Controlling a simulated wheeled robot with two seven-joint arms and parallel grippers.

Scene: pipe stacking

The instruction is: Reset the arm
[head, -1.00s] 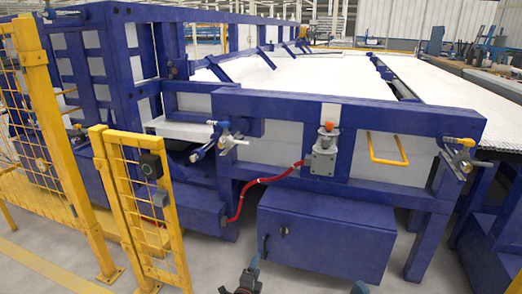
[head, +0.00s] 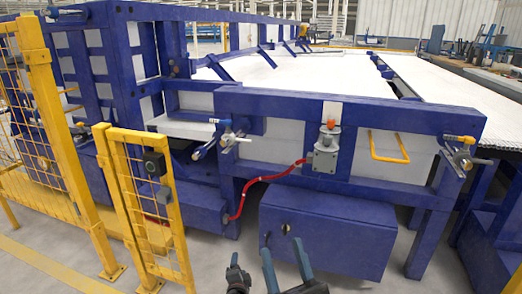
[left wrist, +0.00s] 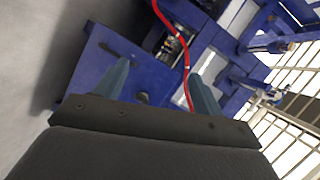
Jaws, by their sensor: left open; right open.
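My left gripper shows in the left wrist view (left wrist: 160,88), with two blue-grey fingers spread apart and nothing between them. In the head view my left gripper (head: 238,275) is a small dark shape at the bottom edge, mostly cut off. My right gripper (head: 287,264) shows to the right of it at the bottom. Its two blue-grey fingers point up, spread apart and empty, in front of a blue box. The rest of both arms is out of view.
The blue box (head: 335,240) with a dark latch stands under a large blue frame (head: 400,115). A red cable (head: 262,182) hangs from the frame. Yellow mesh fencing (head: 150,200) stands at left. Grey floor (head: 215,262) is open between the fence and the box.

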